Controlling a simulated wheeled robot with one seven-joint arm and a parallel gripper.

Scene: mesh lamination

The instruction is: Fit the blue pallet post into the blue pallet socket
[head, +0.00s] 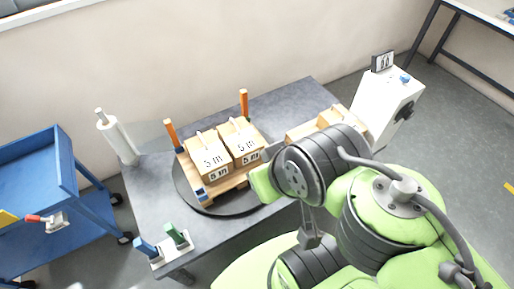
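The blue post (146,248) stands in a small light holder at the front left corner of the grey table, beside a green post (177,234). The wooden pallet (226,187) lies on a dark round turntable (188,197). A blue socket (201,194) is at the pallet's front left corner and looks empty. Orange posts (171,134) (244,103) stand at its two back corners. Its front right corner is hidden by my arm. I cannot make out my gripper's fingers; my own green and black arm links fill the right of the view.
Two boxes (208,158) (243,143) marked "5 m" sit on the pallet. More wooden boxes (301,130) lie at the table's right. A white roll (118,139) stands at its back left. A white control cabinet (384,102) and a blue cart (62,158) flank the table.

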